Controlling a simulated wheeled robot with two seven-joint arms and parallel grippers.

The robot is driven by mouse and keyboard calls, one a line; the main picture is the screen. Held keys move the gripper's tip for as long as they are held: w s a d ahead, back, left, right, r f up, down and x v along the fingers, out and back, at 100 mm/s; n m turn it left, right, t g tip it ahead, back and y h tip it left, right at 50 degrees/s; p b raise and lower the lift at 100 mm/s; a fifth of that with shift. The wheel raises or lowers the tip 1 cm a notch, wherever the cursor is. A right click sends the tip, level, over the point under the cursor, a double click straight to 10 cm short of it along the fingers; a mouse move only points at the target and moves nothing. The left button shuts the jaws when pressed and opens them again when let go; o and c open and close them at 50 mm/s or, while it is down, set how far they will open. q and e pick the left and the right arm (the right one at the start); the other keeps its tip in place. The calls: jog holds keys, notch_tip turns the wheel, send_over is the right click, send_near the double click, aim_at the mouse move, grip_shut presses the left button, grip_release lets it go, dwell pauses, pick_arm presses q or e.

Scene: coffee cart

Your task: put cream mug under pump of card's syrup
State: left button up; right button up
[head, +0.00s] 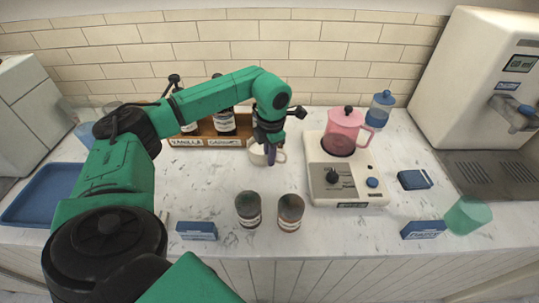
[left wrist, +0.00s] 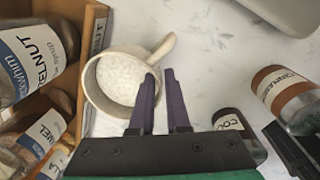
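The cream mug (head: 257,157) stands on the counter just in front of the right end of the wooden syrup rack. In the left wrist view the mug (left wrist: 97,100) is beside the rack's edge, its handle pointing up and right. My left gripper (head: 268,160) is low at the mug. Its purple fingers (left wrist: 163,88) are apart, one overlapping the mug's rim side and the other outside it. The pump bottles (head: 223,122) stand in the rack, labelled vanilla and caramel; the hazelnut bottle (left wrist: 30,65) is hidden by my arm in the head view. My right gripper is out of view.
Two brown shaker jars (head: 290,212) stand at the front middle. A blue tray (head: 40,195) is at left.

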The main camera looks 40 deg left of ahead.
pick_arm(q)
jog(key=shift+o, duration=0.9)
jog(key=shift+r, duration=0.3)
notch_tip(320, 180, up, 12)
jog(key=b, duration=0.2)
jog(key=shift+s+d+f, duration=0.15)
jog(key=shift+s+d, duration=0.05)
jog(key=shift+d, duration=0.2)
